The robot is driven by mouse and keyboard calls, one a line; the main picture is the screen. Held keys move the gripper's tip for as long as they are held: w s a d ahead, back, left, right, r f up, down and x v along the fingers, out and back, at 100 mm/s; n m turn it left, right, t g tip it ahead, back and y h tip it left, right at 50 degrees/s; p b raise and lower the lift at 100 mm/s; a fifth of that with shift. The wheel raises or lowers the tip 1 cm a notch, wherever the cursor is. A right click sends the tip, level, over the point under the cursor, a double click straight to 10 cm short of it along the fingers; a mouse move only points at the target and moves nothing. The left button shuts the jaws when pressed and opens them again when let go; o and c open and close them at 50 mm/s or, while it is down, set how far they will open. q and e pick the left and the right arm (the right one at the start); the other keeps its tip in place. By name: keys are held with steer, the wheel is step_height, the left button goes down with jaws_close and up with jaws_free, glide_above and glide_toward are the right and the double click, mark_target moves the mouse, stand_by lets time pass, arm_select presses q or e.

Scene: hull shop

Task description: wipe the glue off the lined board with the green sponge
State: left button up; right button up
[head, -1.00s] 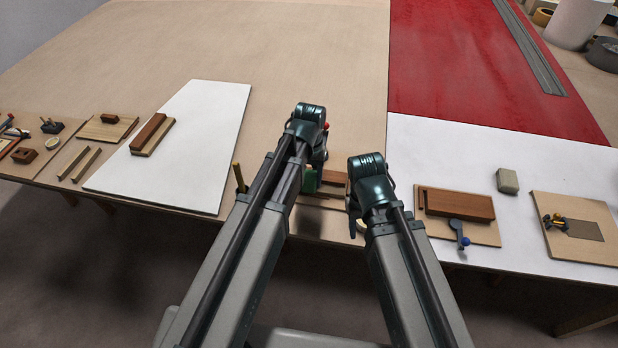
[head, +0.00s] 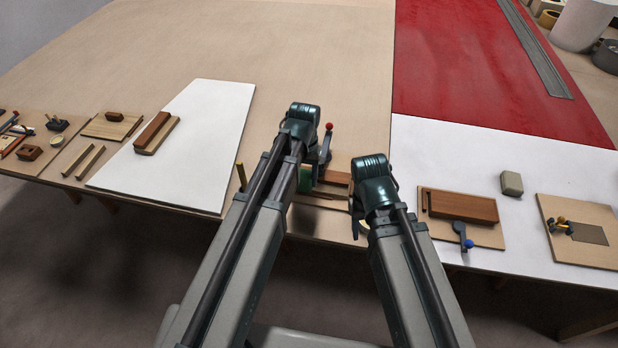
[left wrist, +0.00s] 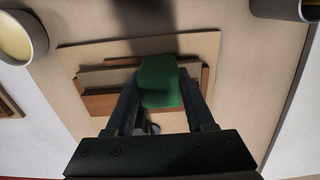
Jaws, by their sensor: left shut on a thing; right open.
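My left gripper (left wrist: 160,92) is shut on the green sponge (left wrist: 160,78), which shows between its two fingers in the left wrist view. A sliver of the sponge (head: 305,180) also shows beside my left arm in the head view. Below it lies a pale board (left wrist: 100,52) with brown wooden strips or blocks on it. My arm hides much of this board in the head view. I cannot make out lines or glue on it, nor whether the sponge touches it. My right gripper (head: 357,222) is open, low over the front edge of the table, to the right of the sponge.
A lever with a red knob (head: 328,127) stands just right of my left wrist. A white sheet (head: 190,130) lies to the left. At right are a board with a brown block (head: 462,205), a grey-green block (head: 511,183) and a board with a grey patch (head: 560,245).

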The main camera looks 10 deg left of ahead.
arm_select(q)
steer(key=shift+a+f, duration=0.15)
steer(key=shift+a, duration=0.8)
arm_select(e)
steer(key=shift+f, duration=0.15)
arm_select(q)
steer(key=shift+a, duration=0.1)
steer(key=shift+a, duration=0.1)
steer(key=shift+w+a, duration=0.1)
steer(key=shift+a, duration=1)
steer(key=shift+d, duration=0.15)
steer(key=shift+d, duration=1.1)
